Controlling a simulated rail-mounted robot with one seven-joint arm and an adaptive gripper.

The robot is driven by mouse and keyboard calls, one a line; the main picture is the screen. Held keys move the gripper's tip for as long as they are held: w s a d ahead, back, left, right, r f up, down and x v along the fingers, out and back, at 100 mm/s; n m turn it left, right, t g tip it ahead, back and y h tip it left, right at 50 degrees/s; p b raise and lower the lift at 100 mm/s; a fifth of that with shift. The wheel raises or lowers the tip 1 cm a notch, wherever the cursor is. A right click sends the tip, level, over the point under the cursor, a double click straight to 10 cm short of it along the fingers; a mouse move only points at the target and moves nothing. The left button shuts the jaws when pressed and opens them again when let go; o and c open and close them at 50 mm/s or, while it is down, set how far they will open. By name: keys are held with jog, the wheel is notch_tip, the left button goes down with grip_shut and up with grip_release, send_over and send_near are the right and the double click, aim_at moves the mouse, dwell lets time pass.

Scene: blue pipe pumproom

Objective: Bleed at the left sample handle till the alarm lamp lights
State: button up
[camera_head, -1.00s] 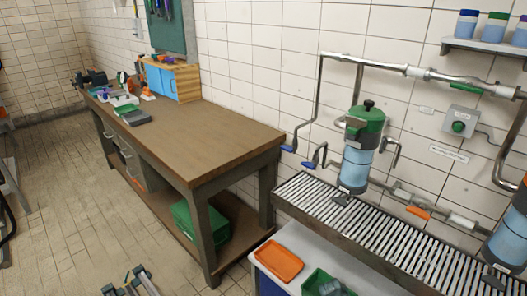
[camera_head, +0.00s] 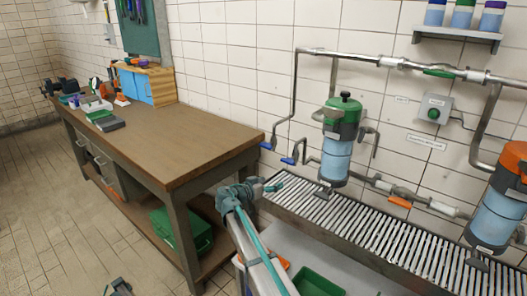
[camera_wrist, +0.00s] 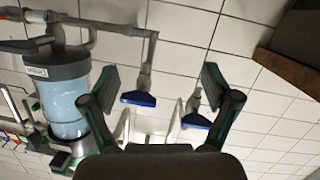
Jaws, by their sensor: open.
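Two blue sample handles hang on thin pipes beside the green-capped filter housing (camera_head: 338,140). The left handle (camera_head: 266,146) is nearer the bench; the right handle (camera_head: 289,161) is nearer the housing. My gripper (camera_head: 268,185) is open and empty, in front of and below both handles in the head view, touching neither. In the wrist view, which looks inverted, both handles show beyond the spread fingers (camera_wrist: 160,82): the left handle (camera_wrist: 196,121) on the right, the right handle (camera_wrist: 138,98) on the left. A grey wall box (camera_head: 433,108) carries a green dome, possibly the lamp; I see no clear glow.
A slatted drain grate (camera_head: 370,228) runs under the housings. An orange-capped housing (camera_head: 503,195) stands at right. A wooden bench (camera_head: 165,140) is at left. A green tray (camera_head: 318,283) sits on a low surface below my arm. Pipes crowd the wall by the handles.

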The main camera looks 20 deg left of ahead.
aim_at(264, 146)
jog(key=s+a+r+m+t, duration=0.1)
jog(key=a+r+t, duration=0.2)
jog(key=a+r, duration=0.7)
jog(key=shift+y, duration=0.3)
jog(key=x, duration=0.3)
jog(key=p+x, duration=0.1)
jog(key=x, duration=0.3)
jog(key=d+r+x, duration=0.1)
jog(key=x, duration=0.3)
jog(key=shift+s, duration=0.2)
jog(key=c, duration=1.2)
jog(key=shift+o, duration=0.2)
